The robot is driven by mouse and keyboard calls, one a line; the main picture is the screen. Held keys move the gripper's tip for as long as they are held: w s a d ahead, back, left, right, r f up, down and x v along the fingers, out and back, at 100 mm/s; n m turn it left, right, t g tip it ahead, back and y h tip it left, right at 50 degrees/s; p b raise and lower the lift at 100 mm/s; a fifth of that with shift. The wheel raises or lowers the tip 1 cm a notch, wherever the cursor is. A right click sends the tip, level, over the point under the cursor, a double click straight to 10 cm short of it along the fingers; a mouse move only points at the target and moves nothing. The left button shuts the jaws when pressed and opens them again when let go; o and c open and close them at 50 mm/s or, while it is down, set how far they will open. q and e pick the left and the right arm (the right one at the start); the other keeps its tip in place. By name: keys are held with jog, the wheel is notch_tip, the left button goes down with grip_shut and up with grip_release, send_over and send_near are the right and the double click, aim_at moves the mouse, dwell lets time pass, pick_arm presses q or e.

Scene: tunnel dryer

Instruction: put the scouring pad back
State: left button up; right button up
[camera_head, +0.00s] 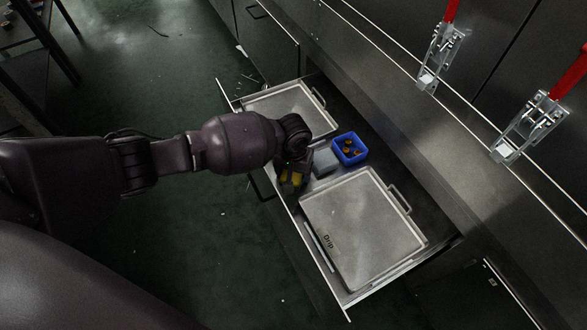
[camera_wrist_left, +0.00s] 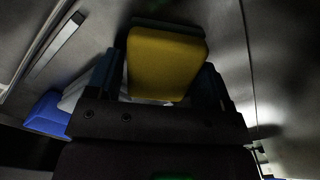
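The scouring pad (camera_wrist_left: 168,62) is a yellow block with a dark edge, seen large between the two fingers in the left wrist view. My left gripper (camera_head: 291,182) is shut on it; in the head view a bit of yellow shows at the gripper, with most of the pad hidden by it. The gripper hangs over the front side of the open drawer (camera_head: 322,262), between its two metal trays. In the left wrist view the left gripper (camera_wrist_left: 155,85) has one finger on either side of the pad. My right gripper is in neither view.
A blue box (camera_head: 337,153) with small orange-brown pieces and a grey block (camera_head: 324,163) stand between the far tray (camera_head: 290,108) and the near tray marked "Drip" (camera_head: 365,225). Red-handled clamps (camera_head: 440,55) are on the machine at upper right.

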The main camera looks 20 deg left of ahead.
pick_arm(q)
jog(key=shift+o, duration=0.8)
jog(key=shift+r, duration=0.1)
notch_tip(320, 180, up, 12)
jog(key=p, duration=0.5)
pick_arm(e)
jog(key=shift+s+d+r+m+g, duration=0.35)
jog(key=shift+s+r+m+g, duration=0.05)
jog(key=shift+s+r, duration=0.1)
pick_arm(q)
jog(key=shift+r, duration=0.15)
